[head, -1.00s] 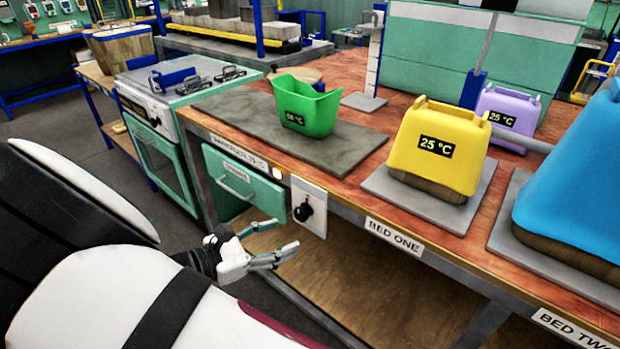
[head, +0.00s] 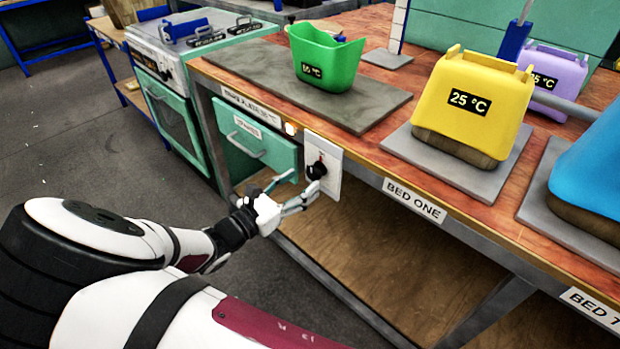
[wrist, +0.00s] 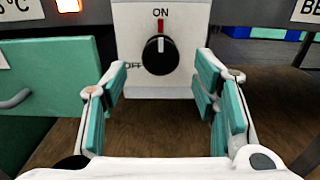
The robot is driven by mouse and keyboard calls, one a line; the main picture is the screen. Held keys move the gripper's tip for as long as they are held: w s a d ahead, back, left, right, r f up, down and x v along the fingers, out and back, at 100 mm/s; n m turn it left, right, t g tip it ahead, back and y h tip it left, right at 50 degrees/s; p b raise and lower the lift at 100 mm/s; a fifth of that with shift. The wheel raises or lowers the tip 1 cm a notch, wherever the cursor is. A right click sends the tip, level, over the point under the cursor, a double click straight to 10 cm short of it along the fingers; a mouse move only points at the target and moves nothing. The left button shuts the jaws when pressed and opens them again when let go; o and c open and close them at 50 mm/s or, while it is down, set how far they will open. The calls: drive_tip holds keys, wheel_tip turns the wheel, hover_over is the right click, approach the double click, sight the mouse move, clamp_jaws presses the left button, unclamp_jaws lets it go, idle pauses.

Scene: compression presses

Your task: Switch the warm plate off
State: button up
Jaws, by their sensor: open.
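The warm plate (head: 245,92) is a dark grey slab on the bench top, with a green container (head: 325,62) on it. Its switch is a black round knob (head: 316,170) on a white panel (head: 335,172) at the bench front.
A green drawer (head: 255,145) with a handle is left of the panel. The bench edge with the BED ONE label (head: 414,201) runs to the right. A yellow container (head: 475,95) stands on a grey plate. Below is an open wooden shelf (head: 400,250).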

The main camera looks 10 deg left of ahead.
sight(311, 176)
drive_tip(key=shift+b+x, duration=0.3)
drive_tip(key=shift+x, duration=1.7)
drive_tip(key=shift+c, duration=0.3)
drive_tip(key=c, duration=1.1)
